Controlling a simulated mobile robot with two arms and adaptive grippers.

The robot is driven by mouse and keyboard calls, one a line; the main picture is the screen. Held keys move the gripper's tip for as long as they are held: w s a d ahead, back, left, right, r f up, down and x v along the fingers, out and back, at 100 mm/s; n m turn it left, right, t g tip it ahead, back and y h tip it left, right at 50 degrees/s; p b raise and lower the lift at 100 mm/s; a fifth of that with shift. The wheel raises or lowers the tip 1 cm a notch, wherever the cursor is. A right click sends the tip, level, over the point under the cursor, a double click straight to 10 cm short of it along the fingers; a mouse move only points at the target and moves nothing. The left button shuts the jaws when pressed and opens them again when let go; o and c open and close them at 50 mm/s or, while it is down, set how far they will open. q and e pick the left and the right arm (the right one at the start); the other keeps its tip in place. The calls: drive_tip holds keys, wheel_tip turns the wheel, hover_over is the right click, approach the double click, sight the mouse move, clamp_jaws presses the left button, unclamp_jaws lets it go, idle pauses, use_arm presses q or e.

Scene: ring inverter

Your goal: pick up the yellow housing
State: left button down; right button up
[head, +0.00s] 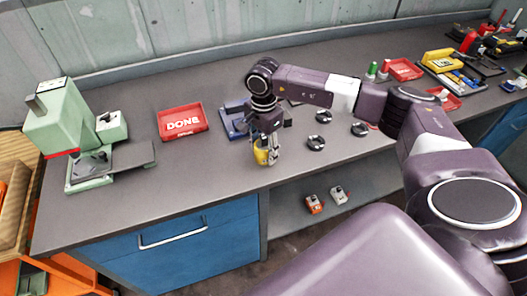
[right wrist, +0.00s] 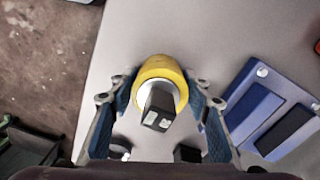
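The yellow housing (right wrist: 160,69) stands near the front edge of the grey workbench, with a pale ring and a dark block showing at its near end in the right wrist view. It shows partly behind the fingers in the head view (head: 261,156). My right gripper (right wrist: 160,90) points down over it, with one blue-padded finger on each side. The fingertips are close beside the housing; whether they press on it is unclear. My left gripper is not in view.
A blue fixture (head: 233,122) stands just behind-left of the housing. A red DONE tray (head: 181,121) and a green press (head: 65,125) are further left. Several dark rings (head: 316,143) lie to the right. The front edge drops to a lower shelf.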

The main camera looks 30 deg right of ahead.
drive_tip(key=c, duration=0.8)
drive_tip(key=shift+r, duration=0.1)
drive_tip(key=shift+c, duration=0.4)
